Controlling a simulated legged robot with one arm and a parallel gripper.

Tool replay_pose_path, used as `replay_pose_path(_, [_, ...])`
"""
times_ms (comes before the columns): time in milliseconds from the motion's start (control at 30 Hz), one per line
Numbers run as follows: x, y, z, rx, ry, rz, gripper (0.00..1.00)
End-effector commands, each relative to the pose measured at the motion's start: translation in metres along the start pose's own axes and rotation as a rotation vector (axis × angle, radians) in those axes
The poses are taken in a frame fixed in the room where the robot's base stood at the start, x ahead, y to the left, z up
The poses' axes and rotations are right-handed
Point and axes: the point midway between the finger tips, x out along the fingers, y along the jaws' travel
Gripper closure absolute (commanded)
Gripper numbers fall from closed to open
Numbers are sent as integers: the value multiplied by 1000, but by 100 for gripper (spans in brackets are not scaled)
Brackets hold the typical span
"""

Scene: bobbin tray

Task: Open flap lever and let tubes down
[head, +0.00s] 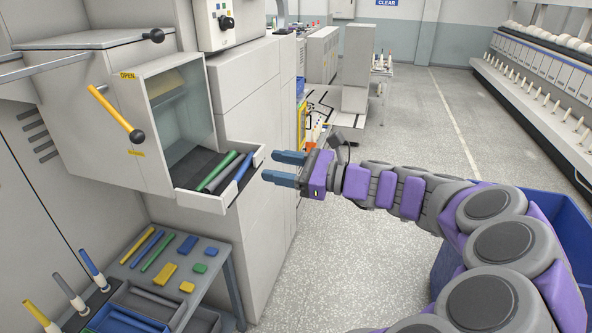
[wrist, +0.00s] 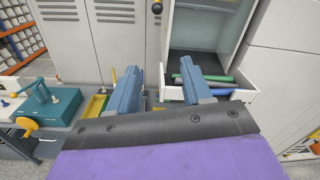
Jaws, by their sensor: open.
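The flap lever (head: 117,114) is a yellow bar with a black knob on the left side of a grey cabinet (head: 85,105). It slants down to the right, its knob near the lower yellow label; the upper label reads OPEN. Green, blue and dark tubes (head: 217,172) lie in the pale open tray (head: 200,201) under the cabinet's glass-fronted chamber (head: 180,105). The tubes also show in the wrist view (wrist: 219,79). My gripper (head: 270,167) has blue fingers, open and empty, just right of the tray and apart from the lever. Its fingers show in the wrist view (wrist: 158,72).
A low grey table (head: 215,262) below the tray holds loose tubes, coloured blocks, bins and upright pegs. Another black-knobbed handle (head: 153,35) is on the cabinet top. A blue bin (head: 562,215) stands at right. The grey floor (head: 400,120) behind my arm is open.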

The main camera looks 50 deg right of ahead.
Motion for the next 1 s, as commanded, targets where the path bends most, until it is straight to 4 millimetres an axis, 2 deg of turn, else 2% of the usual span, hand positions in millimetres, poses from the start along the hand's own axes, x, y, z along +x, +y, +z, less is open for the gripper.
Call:
replay_pose_path(100, [-18,-1,0,0,-1,-2,51])
replay_pose_path(200, [-28,-1,-1,0,0,-3,51])
replay_pose_path(600, [-35,0,0,0,-1,1,52])
replay_pose_path(867, [-34,1,0,-2,0,4,76])
replay_pose_path(967, [-21,13,-3,-26,14,49,86])
replay_pose_path(1000, [-10,24,-5,-47,25,87,90])
